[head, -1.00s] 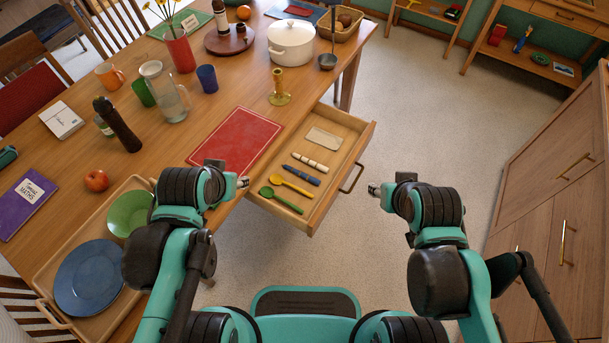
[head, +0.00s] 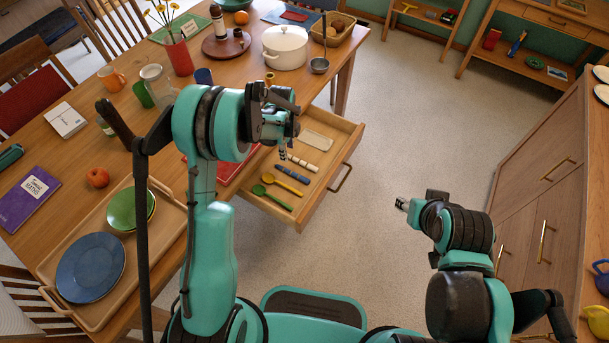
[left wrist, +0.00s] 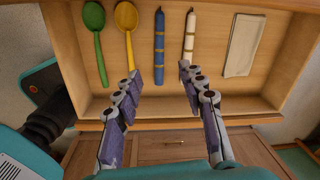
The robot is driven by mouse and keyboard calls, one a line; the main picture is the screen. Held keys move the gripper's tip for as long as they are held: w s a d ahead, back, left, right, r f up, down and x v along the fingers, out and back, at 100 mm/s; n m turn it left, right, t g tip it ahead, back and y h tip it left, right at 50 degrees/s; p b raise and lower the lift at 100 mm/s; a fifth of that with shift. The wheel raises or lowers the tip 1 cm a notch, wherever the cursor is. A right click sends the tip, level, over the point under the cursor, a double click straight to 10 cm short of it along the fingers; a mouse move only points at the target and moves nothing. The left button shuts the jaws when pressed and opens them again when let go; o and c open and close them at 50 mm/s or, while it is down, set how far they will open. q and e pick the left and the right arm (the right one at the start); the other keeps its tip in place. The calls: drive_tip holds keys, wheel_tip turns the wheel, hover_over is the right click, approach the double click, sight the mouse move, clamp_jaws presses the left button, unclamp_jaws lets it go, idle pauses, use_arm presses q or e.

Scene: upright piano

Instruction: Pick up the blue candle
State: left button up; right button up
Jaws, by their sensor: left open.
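The blue candle (head: 292,171) lies in the open table drawer (head: 316,206), between a cream banded candle (head: 302,162) and a yellow spoon (head: 288,187). In the left wrist view the blue candle (left wrist: 159,45) lies lengthwise, its lower end between the fingertips as seen by the camera. My left gripper (head: 282,148) points down over the drawer, and its jaws (left wrist: 160,74) are open and empty. The cream candle (left wrist: 190,38) shows close to the right finger. My right gripper (head: 402,204) is over open floor, away from the drawer; its jaws are too small to read.
The drawer also holds a green spoon (head: 271,198) and a pale flat piece (head: 317,140). Its front panel (head: 334,180) and side walls stand around the items. The table carries a white pot (head: 285,48) and a wooden tray (head: 172,228). The floor right of the drawer is clear.

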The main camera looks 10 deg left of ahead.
sight(292, 172)
use_arm(q)
drive_tip(key=f+m, duration=0.1)
drive_tip(key=f, duration=0.1)
drive_tip(key=d+f, duration=0.1)
drive_tip(key=f, duration=0.1)
drive_tip(key=f+m, duration=0.1)
drive_tip(key=f, duration=0.1)
drive_tip(key=shift+w+d+m+g, duration=0.3)
drive_tip(key=shift+w+d+g, duration=0.1)
wheel_tip(292, 172, down, 3)
drive_tip(key=shift+r+b, duration=0.1)
drive_tip(key=shift+b, duration=0.25)
drive_tip(key=f, duration=0.1)
drive_tip(key=f+b, duration=0.1)
drive_tip(key=f, duration=0.1)
drive_tip(key=f+b, duration=0.1)
drive_tip(key=f, duration=0.1)
drive_tip(key=shift+a+f, duration=0.2)
drive_tip(key=shift+a, duration=0.15)
use_arm(e)
drive_tip(key=f, duration=0.1)
drive_tip(key=d+f, duration=0.1)
drive_tip(key=shift+s+d+f, duration=0.15)
drive_tip(key=shift+s+f, duration=0.15)
drive_tip(key=shift+s, duration=0.1)
use_arm(q)
drive_tip(key=shift+s+r, duration=0.1)
drive_tip(key=shift+c, duration=0.4)
clamp_jaws()
